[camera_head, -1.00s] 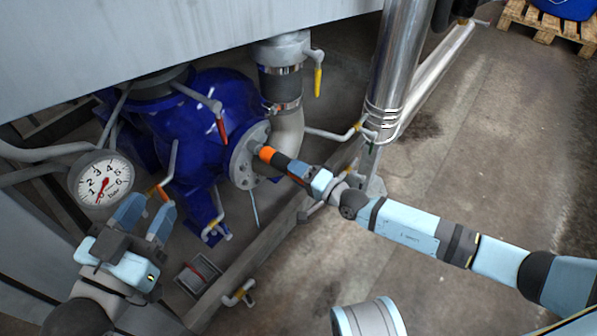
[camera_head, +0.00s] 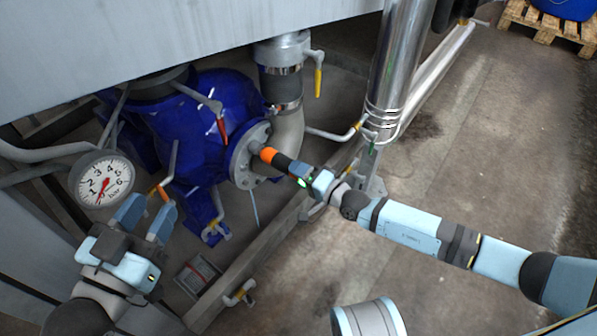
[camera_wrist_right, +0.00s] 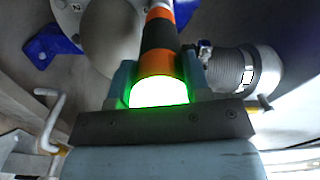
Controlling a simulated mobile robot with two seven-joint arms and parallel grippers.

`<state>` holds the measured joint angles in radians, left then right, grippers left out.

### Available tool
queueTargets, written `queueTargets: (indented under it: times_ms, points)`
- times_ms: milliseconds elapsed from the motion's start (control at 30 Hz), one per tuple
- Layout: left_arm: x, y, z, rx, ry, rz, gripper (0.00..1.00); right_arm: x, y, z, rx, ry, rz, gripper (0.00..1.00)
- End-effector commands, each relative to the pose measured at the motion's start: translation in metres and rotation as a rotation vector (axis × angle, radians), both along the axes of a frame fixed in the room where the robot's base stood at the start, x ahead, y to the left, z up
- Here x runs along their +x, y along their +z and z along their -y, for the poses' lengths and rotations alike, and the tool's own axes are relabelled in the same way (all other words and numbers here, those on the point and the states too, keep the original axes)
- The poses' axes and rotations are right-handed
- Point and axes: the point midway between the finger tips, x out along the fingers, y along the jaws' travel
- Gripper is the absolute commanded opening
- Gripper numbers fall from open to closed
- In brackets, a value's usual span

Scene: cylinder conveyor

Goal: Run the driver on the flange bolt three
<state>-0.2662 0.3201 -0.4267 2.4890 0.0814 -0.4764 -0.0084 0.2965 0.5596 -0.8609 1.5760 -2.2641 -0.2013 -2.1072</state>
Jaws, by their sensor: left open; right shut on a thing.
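The driver (camera_head: 283,163) is a black and orange tool. My right gripper (camera_head: 305,178) is shut on it, and its orange front end points at the grey round flange (camera_head: 240,165) on the blue pump body. In the right wrist view the driver (camera_wrist_right: 158,45) runs away from the jaws, with its near end glowing green-white. Bolt three cannot be made out; the driver's tip is hidden or too small to judge contact. My left gripper (camera_head: 146,218) is open and empty below the pressure gauge.
A round pressure gauge (camera_head: 101,180) stands close to my left gripper. Pipes and a red-handled valve (camera_head: 221,130) surround the blue pump (camera_head: 190,120). A shiny vertical column (camera_head: 398,60) stands behind my right arm. Open floor lies to the right.

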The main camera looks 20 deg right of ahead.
Motion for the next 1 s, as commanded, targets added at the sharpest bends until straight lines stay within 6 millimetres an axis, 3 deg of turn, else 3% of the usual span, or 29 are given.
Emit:
queueTargets:
  times_ms: [500, 1000]
  points:
    - [0.0, 0.002, 0.001, 0.001, -0.002, -0.008, 0.43, -0.022, 0.002, 0.017, 0.002, 0.0, 0.002, 0.06]
    - [0.0, 0.006, 0.0, 0.0, 0.0, -0.002, 0.43, -0.03, 0.001, 0.023, 0.001, -0.001, 0.001, 0.06]
